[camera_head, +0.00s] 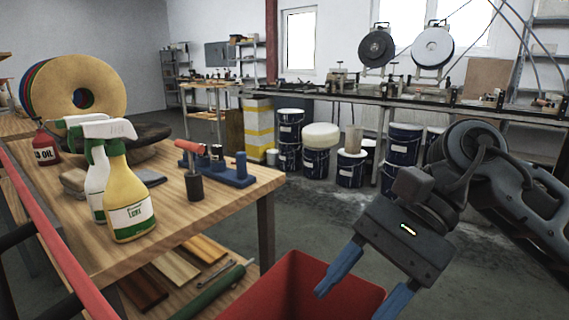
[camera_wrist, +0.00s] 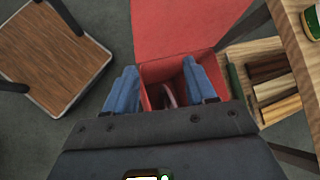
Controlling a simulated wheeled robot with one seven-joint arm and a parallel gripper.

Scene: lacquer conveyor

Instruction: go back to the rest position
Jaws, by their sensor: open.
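My gripper (camera_head: 366,279) is open, its two blue fingers spread apart above the red bin (camera_head: 290,281). In the wrist view the gripper (camera_wrist: 158,92) also shows open, with the red bin (camera_wrist: 150,72) below and between the fingers. Something thin and pinkish (camera_wrist: 169,95) shows inside the bin between the fingers; I cannot tell what it is. Nothing is held in the fingers. Most of the bin's inside is hidden in the head view.
The wooden workbench (camera_head: 236,194) at left carries a yellow spray bottle (camera_head: 127,200), a white spray bottle (camera_head: 97,180), a red oil bottle (camera_head: 45,146) and a blue tool holder (camera_head: 232,174). A wooden-topped stool or table (camera_wrist: 52,58) stands near the bin. Paint buckets (camera_head: 289,140) line the back.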

